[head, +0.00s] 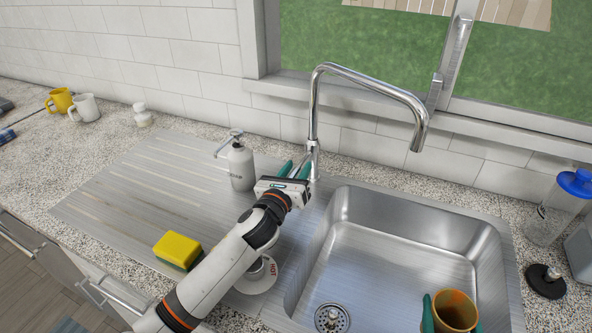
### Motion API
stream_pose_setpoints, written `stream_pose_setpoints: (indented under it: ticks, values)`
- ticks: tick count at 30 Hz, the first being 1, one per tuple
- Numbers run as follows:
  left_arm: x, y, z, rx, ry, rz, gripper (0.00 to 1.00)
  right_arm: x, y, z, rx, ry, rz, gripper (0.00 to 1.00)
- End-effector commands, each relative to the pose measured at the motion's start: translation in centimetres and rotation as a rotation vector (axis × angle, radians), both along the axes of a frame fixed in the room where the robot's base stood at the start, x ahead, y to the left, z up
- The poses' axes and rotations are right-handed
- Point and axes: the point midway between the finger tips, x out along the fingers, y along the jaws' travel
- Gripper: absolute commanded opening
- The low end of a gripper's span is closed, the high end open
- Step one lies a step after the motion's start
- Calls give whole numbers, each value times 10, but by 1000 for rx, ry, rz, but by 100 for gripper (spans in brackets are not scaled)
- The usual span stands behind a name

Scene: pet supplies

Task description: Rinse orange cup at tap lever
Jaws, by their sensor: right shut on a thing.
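The orange cup (456,312) is at the bottom right of the head view, low over the right part of the sink, its open rim facing up. My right gripper (428,314) is shut on the cup; only a teal finger shows at its left side, and the rest is out of frame. The chrome tap (314,115) stands behind the sink with its spout over the basin, and no water shows. My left gripper (294,170) is open at the tap's base, its teal fingers apart close to the lever (314,148). Contact with the lever cannot be made out.
The steel sink (400,255) is otherwise empty. A soap dispenser (241,167) stands left of my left gripper. A yellow sponge (178,249) lies on the drainboard (130,200). A blue-capped bottle (555,210) and a black stopper (545,281) are at the right. Two mugs (84,107) stand far left.

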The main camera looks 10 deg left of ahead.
Motion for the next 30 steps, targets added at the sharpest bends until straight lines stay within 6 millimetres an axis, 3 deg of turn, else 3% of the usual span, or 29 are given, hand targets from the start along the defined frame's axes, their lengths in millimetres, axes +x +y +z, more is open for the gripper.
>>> stream_pose_setpoints:
  ticks: [1,6,8,17,30]
  values:
    - [0,0,0,0,0,0,35,0,0,0,0,0,0,38]
    - [0,0,0,0,0,0,7,0,0,0,0,0,0,38]
    - [0,0,0,0,0,0,0,0,0,0,0,0,0,38]
    - [0,0,2,1,6,0,0,0,0,5,0,-1,0,38]
    - [2,-1,16,23,111,-2,0,0,0,66,0,0,0,38]
